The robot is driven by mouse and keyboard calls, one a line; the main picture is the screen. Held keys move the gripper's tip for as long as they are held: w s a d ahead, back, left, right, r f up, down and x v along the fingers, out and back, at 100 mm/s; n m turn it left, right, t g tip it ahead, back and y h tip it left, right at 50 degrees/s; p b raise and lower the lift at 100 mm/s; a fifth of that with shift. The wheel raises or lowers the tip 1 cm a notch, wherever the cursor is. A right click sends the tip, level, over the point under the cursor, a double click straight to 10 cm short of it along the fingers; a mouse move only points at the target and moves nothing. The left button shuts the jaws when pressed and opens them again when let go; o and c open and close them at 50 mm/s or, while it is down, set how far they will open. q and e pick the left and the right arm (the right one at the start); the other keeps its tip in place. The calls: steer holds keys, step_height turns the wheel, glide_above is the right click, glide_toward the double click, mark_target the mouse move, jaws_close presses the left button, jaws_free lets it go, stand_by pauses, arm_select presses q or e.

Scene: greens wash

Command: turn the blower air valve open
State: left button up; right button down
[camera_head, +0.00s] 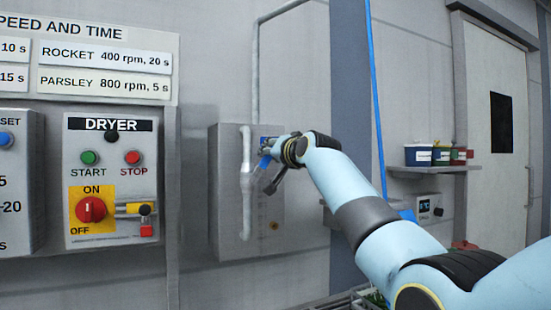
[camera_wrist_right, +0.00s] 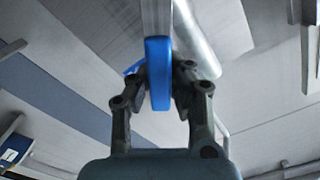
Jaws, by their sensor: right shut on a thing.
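The blower air valve's blue handle (camera_wrist_right: 158,75) shows large in the right wrist view. My right gripper (camera_wrist_right: 158,88) has its two dark fingers closed on either side of it. In the head view my right gripper (camera_head: 268,168) is at the grey wall panel (camera_head: 228,228), beside the white vertical pipe (camera_head: 246,205). Only a small blue part of the handle (camera_head: 265,162) shows there; the fingers and wrist hide most of the valve, so its exact angle is unclear. My left gripper is not in view.
The dryer panel (camera_head: 75,160) with buttons and a red ON/OFF knob (camera_head: 91,209) is on the left. A blue hose (camera_head: 374,90) hangs behind my right arm. A shelf (camera_head: 430,169) with several small tubs and a door (camera_head: 500,160) are on the right.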

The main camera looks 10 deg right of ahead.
steer(key=a+n, duration=0.2)
steer(key=n, duration=0.1)
steer(key=shift+s+a+r+n, duration=0.15)
steer(key=shift+s+r+n, duration=0.05)
steer(key=shift+r+n, duration=0.15)
steer(key=shift+s+a+r+n, duration=0.1)
steer(key=shift+a+n, duration=0.45)
steer(key=shift+n, duration=0.2)
steer(key=shift+s+a+r+n, duration=0.1)
steer(key=shift+a+n, duration=0.4)
steer(key=shift+n, duration=0.2)
steer(key=c, duration=1.2)
jaws_free()
steer(key=shift+o, duration=0.2)
steer(key=shift+r, duration=0.1)
steer(key=shift+s, duration=0.1)
glide_toward(250, 148)
steer(key=s, duration=0.3)
steer(key=s+d, duration=0.1)
steer(key=s, duration=0.1)
steer(key=shift+s, duration=0.1)
